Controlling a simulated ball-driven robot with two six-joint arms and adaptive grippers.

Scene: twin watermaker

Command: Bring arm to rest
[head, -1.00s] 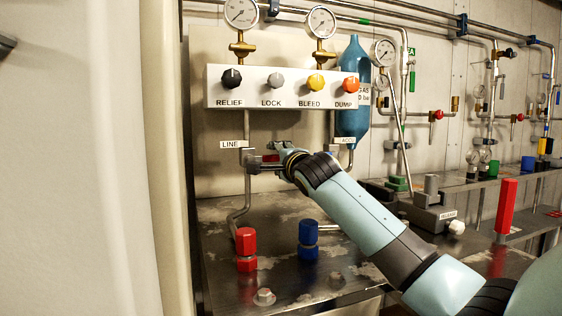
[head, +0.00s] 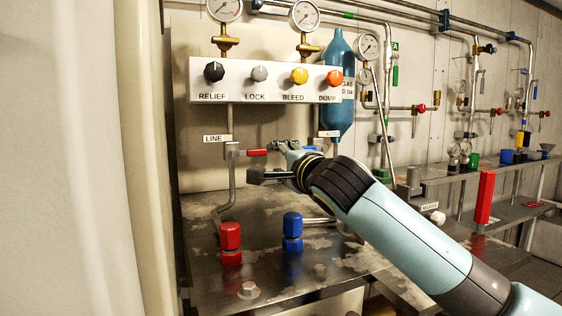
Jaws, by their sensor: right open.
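My right arm reaches in from the lower right in the head view. Its gripper (head: 264,161) is open and empty, with its fingers pointing left in front of the panel. The fingers appear close to the red handle (head: 257,152) of the valve under the LINE label (head: 217,138). The gap in depth between fingers and handle is hard to judge. The gripper and wrist hide part of the pipework below the ACCU label (head: 329,134). My left gripper is not in view.
A white panel with RELIEF (head: 214,71), LOCK (head: 259,73), BLEED (head: 299,76) and DUMP (head: 334,78) knobs is above the gripper. Red (head: 231,242) and blue (head: 292,231) capped fittings stand on the metal bench. A blue cylinder (head: 338,90) hangs behind. A pale wall fills the left.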

